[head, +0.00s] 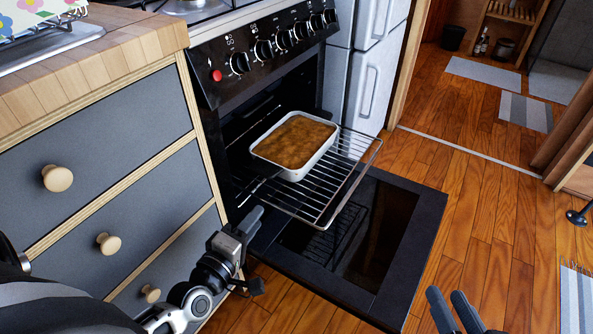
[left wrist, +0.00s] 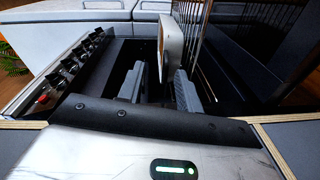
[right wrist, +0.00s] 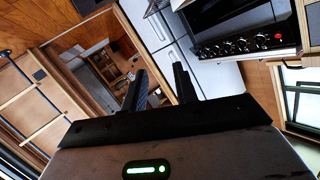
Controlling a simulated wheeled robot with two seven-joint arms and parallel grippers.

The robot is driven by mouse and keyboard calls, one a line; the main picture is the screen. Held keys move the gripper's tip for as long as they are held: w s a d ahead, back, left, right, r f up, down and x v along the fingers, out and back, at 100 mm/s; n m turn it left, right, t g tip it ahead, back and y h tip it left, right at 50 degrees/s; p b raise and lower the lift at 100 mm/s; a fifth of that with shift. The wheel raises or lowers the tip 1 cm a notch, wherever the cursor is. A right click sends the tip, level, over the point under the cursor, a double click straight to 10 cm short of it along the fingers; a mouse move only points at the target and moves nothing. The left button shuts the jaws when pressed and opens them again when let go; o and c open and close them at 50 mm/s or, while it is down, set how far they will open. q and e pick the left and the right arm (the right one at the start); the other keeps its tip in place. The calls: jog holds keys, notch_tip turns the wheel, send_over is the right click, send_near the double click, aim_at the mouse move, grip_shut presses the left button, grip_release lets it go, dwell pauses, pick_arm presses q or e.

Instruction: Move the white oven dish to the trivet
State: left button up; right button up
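The white oven dish (head: 323,156), filled with browned food, sits level on the pulled-out oven rack (head: 353,172). In the left wrist view the dish (left wrist: 174,40) shows tilted, beyond my fingertips. My left gripper (head: 250,220) is in front of the oven, below and left of the dish, apart from it. Its fingers are spread in the left wrist view with nothing between them. My right gripper (head: 456,312) is low at the bottom of the head view, right of the oven door. Its fingers are apart and empty in the right wrist view. I cannot make out a trivet.
The oven door (head: 410,225) hangs open below the rack. Grey drawers with a wooden worktop (head: 120,45) stand left of the oven. A flowered item and a metal tray (head: 50,47) lie on it. A fridge (head: 375,80) stands behind.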

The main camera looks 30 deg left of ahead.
pick_arm(q)
jog(key=w+a+f+n+y+b, duration=0.1)
jog(key=a+f+n+y+b, duration=0.1)
jog(key=a+f+n, duration=0.15)
jog(key=b, duration=0.2)
send_near(270, 172)
jog(key=w, duration=0.1)
jog(key=w+f, duration=0.1)
jog(key=w, duration=0.1)
jog(key=shift+w+a+t, duration=0.25)
jog(key=shift+w+t, duration=0.05)
jog(key=shift+w, duration=0.05)
jog(key=w, duration=0.1)
jog(key=w+b, duration=0.1)
jog(key=w, duration=0.3)
jog(key=shift+w+a+f, duration=0.15)
jog(key=shift+a, duration=0.25)
jog(key=shift+w, duration=0.35)
grip_shut()
pick_arm(e)
jog(key=shift+a+m+t+y, duration=0.6)
jog(key=shift+a+m+y, duration=0.15)
jog(key=shift+y, duration=0.35)
pick_arm(q)
jog(key=shift+a+r, duration=0.1)
jog(key=shift+r, duration=0.4)
